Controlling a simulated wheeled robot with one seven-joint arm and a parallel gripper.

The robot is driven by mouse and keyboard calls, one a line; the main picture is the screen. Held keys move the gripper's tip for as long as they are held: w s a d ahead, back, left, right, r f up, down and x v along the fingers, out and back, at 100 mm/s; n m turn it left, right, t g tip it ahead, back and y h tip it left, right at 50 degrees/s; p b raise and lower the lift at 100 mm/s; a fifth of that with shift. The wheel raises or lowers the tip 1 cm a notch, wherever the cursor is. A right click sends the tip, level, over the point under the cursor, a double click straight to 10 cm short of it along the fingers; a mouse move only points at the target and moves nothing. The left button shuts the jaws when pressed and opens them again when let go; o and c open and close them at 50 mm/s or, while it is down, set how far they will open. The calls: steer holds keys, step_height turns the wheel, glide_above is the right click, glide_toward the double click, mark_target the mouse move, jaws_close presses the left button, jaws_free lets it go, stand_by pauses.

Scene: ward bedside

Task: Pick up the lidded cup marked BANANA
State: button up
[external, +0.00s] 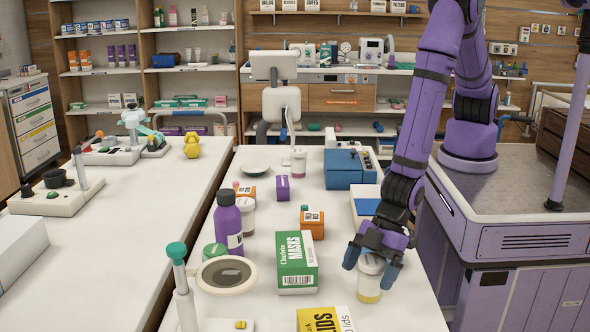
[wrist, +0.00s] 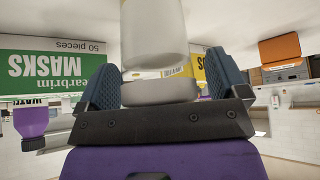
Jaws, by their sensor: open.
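A white lidded cup with a yellow lower part (external: 369,285) stands upright near the table's right edge. My gripper (external: 371,262) is at its top with the fingers apart, one on each side. The cup also shows between the fingers in the wrist view (wrist: 154,35), which is upside down. Whether either finger touches the cup I cannot tell. Another cup (external: 246,218) stands behind the purple bottle, and one with a pink band (external: 299,163) stands farther back.
The green and white masks box (external: 296,262) is just left of the cup, and a yellow lids box (external: 325,319) is in front. A purple bottle (external: 228,225), an orange box (external: 312,222) and a blue device (external: 345,170) stand farther off. Bare tabletop lies right of the cup.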

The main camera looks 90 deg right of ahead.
steer(key=c, duration=1.1)
steer(key=shift+r, duration=0.1)
